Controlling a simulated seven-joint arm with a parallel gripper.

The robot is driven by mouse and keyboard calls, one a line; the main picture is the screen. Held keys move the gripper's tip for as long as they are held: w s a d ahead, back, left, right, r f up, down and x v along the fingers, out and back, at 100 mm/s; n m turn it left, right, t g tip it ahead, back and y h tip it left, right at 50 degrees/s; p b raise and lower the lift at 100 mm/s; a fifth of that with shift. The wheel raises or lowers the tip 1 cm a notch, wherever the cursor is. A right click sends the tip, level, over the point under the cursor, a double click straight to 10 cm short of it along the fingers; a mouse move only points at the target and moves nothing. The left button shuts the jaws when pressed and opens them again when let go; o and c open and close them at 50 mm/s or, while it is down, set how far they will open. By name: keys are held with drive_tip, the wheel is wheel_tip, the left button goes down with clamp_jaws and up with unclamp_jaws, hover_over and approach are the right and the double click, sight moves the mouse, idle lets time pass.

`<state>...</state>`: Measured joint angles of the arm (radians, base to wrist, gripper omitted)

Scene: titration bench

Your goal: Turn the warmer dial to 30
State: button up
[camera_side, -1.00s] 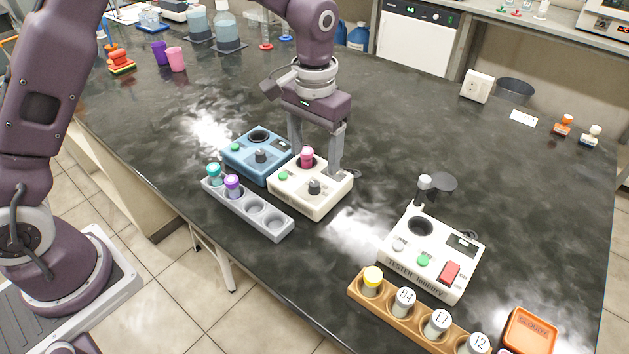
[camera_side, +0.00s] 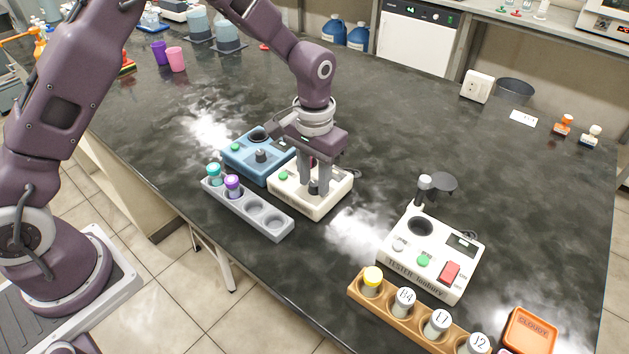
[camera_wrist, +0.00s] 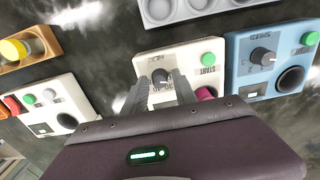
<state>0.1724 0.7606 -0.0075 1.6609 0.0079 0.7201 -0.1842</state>
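The warmer appears to be the cream-white box (camera_side: 325,208) in the middle of the bench, with a dark dial (camera_side: 314,187) on top. The dial shows in the wrist view (camera_wrist: 160,76) between my two fingertips. My gripper (camera_side: 315,188) points down over the box, with one finger on each side of the dial. The fingers are partly closed and seem to leave a small gap at the dial; contact is not clear. A pink-capped vial (camera_wrist: 205,94) sits in the box's well, mostly hidden by my gripper.
A blue box (camera_side: 238,163) with its own dial stands close on the left. A grey rack (camera_side: 257,222) with two capped vials lies in front. A white tester (camera_side: 400,263) and a wooden vial rack (camera_side: 385,302) stand to the right.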

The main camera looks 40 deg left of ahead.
sight(314, 183)
clamp_jaws()
drive_tip(key=m, duration=0.5)
drive_tip(key=shift+m, duration=0.3)
drive_tip(key=m, duration=0.4)
drive_tip(key=o, duration=0.9)
unclamp_jaws()
drive_tip(key=shift+r, duration=3.55)
